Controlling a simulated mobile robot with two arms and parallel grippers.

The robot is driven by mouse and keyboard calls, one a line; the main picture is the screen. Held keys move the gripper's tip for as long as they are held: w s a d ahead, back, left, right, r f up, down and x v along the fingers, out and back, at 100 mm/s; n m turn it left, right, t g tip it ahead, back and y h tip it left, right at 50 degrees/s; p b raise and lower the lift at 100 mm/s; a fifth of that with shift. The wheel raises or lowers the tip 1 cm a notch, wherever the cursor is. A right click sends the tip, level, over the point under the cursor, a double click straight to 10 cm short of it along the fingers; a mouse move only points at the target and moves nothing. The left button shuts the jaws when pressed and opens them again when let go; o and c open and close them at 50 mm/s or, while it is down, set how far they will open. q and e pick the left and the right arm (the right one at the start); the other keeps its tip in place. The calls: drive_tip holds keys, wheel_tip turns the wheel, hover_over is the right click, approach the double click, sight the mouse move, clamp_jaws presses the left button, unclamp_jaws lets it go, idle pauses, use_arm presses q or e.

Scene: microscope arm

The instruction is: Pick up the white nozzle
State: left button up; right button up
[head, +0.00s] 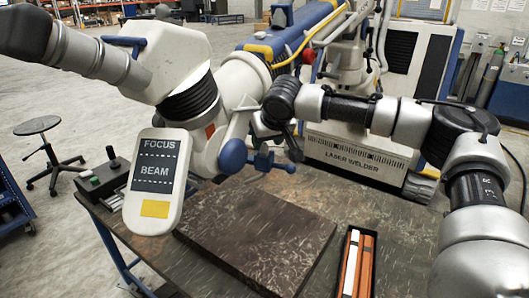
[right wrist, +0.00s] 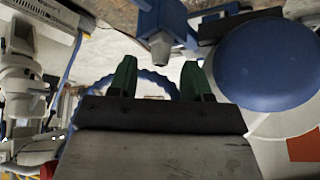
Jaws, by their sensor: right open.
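No piece is clearly recognisable as the white nozzle. A white stick-like piece (head: 350,262) lies in a narrow tray at the front right. In the right wrist view, a blue fitting (right wrist: 160,18) with a short grey tip (right wrist: 160,46) stands just beyond my right gripper (right wrist: 159,80), whose two dark green fingers are apart with nothing held. In the head view my right gripper (head: 291,142) is small and partly hidden by its own wrist, beside the blue fitting (head: 270,163) under the microscope arm. My left gripper is not in view.
The microscope head (head: 165,60) with its focus and beam panel (head: 155,175) fills the left. A blue knob (head: 232,155) is close to my right gripper. A dark plate (head: 255,240) lies on the table. The black tray (head: 371,236) holds orange pieces. The laser welder (head: 365,155) stands behind.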

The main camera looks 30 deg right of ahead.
drive_tip(key=shift+x, duration=1.1)
clamp_jaws()
drive_tip(key=shift+r, duration=0.15)
